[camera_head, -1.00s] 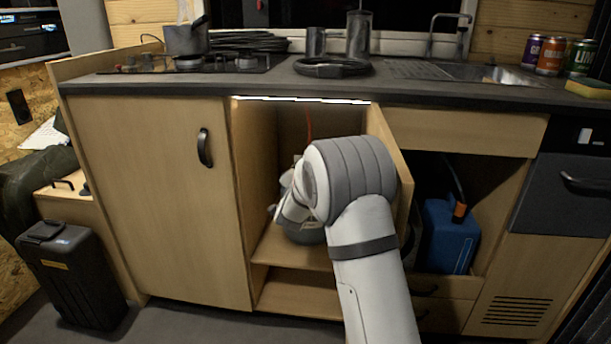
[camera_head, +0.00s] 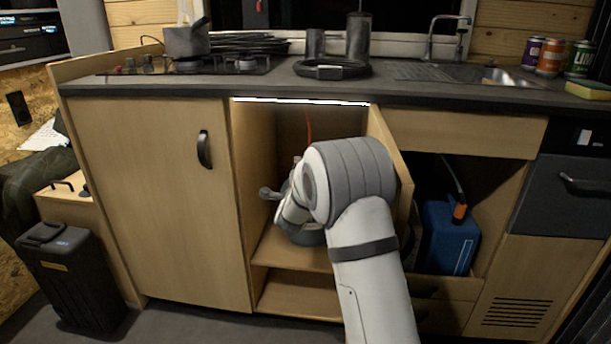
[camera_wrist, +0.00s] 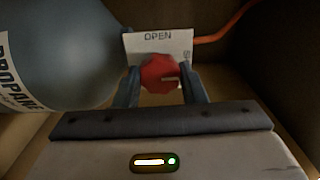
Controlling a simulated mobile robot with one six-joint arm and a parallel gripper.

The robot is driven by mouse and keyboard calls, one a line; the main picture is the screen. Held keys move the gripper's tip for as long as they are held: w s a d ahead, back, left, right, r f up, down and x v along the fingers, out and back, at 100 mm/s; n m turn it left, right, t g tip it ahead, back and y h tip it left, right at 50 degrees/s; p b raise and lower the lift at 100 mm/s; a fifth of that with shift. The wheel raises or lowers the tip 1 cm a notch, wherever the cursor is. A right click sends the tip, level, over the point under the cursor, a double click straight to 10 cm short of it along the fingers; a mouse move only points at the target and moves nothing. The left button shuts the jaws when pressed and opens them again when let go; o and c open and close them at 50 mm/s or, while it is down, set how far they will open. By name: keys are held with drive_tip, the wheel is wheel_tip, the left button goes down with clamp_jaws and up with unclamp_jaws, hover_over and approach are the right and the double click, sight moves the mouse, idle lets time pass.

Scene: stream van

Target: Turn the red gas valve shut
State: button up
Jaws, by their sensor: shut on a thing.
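The red gas valve (camera_wrist: 160,74) is a round knob in the middle of the wrist view, in front of a white card (camera_wrist: 176,45) marked "OPEN". My gripper (camera_wrist: 161,82) has one finger on each side of the knob and is shut on it. The grey propane bottle (camera_wrist: 65,55) stands to the left of the knob in the wrist view. In the head view my arm hides the valve and my fingers; part of the bottle (camera_head: 308,237) shows below my wrist.
The cupboard's side wall (camera_head: 255,180) is close on the left, and its open door (camera_head: 388,150) is on the right of my arm. An orange hose (camera_wrist: 228,24) runs off to the upper right. A blue canister (camera_head: 449,237) stands in the right compartment.

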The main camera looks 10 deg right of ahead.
drive_tip(key=shift+d, duration=0.1)
idle(0.5)
drive_tip(key=o, duration=1)
drive_tip(key=p+v, duration=0.2)
drive_tip(key=v, duration=0.5)
drive_tip(key=shift+s, duration=0.35)
